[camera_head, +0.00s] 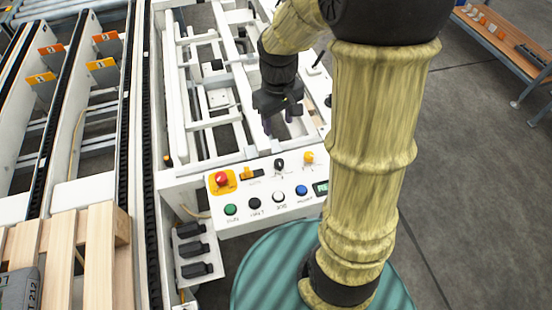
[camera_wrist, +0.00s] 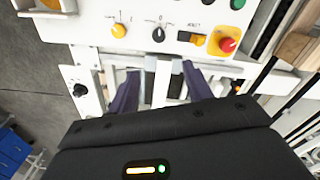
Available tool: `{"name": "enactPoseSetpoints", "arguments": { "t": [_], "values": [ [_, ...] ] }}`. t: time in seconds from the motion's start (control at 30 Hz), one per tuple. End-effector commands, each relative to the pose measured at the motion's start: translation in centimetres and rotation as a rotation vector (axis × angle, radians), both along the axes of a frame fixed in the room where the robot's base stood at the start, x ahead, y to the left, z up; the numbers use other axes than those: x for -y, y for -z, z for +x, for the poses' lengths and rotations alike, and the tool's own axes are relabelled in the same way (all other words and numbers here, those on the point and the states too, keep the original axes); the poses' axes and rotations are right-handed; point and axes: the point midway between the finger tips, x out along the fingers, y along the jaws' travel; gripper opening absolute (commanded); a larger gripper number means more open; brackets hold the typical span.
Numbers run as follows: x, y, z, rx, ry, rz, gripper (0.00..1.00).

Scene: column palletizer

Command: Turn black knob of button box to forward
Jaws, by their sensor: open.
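The white button box (camera_head: 266,219) stands at the front end of the white machine frame. Its black knob (camera_head: 280,163) is in the far row, between an orange switch and a yellow knob. In the wrist view the black knob (camera_wrist: 158,34) is upper centre, with its grip roughly upright in the picture. The small labels around it are unreadable. My gripper (camera_head: 278,122) is open and empty, beyond the box's far edge and apart from the knob. In the wrist view my gripper (camera_wrist: 162,72) has its two dark purple fingers spread below the knob, one to each side.
A red emergency stop (camera_head: 221,179) on yellow and the orange switch (camera_head: 250,173) lie left of the knob; the yellow knob (camera_head: 308,158) lies right. Push buttons fill the near row. White frame bars surround my gripper. A wooden pallet (camera_head: 101,250) stands at lower left.

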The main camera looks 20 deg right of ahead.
Motion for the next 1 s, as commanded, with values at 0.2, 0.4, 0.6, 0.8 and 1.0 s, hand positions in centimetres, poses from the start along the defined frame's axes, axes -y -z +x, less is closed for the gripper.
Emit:
{"name": "enactPoseSetpoints", "arguments": {
  "t": [0.2,0.4,0.6,0.8,1.0],
  "values": [
    [0.2,0.9,0.0,-0.001,0.004,0.000,0.50],
    [-0.2,3.8,-0.1,-0.004,-0.004,0.001,0.50],
    [-0.4,7.3,-0.1,-0.004,-0.008,0.001,0.50],
    [-0.3,10.9,-0.1,-0.004,-0.006,0.000,0.50],
    [-0.2,14.4,-0.1,-0.004,-0.004,0.000,0.50]
  ]
}}
